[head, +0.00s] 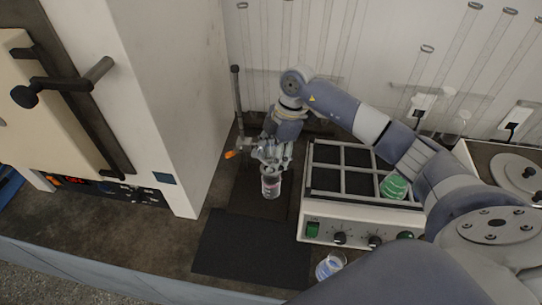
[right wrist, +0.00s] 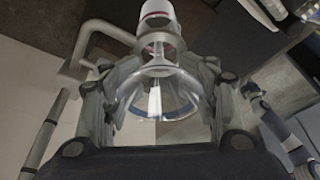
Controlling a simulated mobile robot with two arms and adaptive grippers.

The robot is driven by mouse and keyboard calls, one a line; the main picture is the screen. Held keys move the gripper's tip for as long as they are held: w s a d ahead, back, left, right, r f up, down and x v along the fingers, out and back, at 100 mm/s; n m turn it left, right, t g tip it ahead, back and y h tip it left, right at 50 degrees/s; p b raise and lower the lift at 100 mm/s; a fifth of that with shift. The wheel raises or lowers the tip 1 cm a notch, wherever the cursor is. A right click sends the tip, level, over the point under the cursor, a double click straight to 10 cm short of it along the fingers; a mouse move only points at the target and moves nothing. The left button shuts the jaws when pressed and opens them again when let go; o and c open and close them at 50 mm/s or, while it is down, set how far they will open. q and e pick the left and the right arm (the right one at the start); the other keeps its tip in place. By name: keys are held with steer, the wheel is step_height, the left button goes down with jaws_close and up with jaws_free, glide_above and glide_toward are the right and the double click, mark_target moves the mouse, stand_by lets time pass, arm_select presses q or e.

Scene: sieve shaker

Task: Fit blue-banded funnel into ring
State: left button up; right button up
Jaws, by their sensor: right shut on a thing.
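My right gripper (head: 271,155) is shut on a clear glass funnel (right wrist: 158,95) beside the stand at the back. In the right wrist view the funnel's wide, blue-tinted rim sits between the fingers, its narrow end pointing away from the camera. A grey curved metal piece, apparently the ring (right wrist: 85,50), is close by the funnel's narrow end. I cannot tell whether the funnel is inside or only over it. A clear vessel with a red band (head: 271,187) is below the gripper; it also shows beyond the funnel in the right wrist view (right wrist: 157,12). My left gripper is not in view.
The stand's upright rod (head: 238,100) and an orange-tipped clamp (head: 232,154) are just left of the gripper. A gridded device (head: 350,226) holding a green-banded vessel (head: 394,187) is at right. A blue-marked glass (head: 330,265) stands in front. A black mat (head: 250,250) is clear.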

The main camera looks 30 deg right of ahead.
steer(key=shift+f, duration=0.45)
stand_by(0.3)
steer(key=shift+f+b, duration=0.35)
steer(key=shift+f, duration=0.05)
steer(key=shift+s+f, duration=0.15)
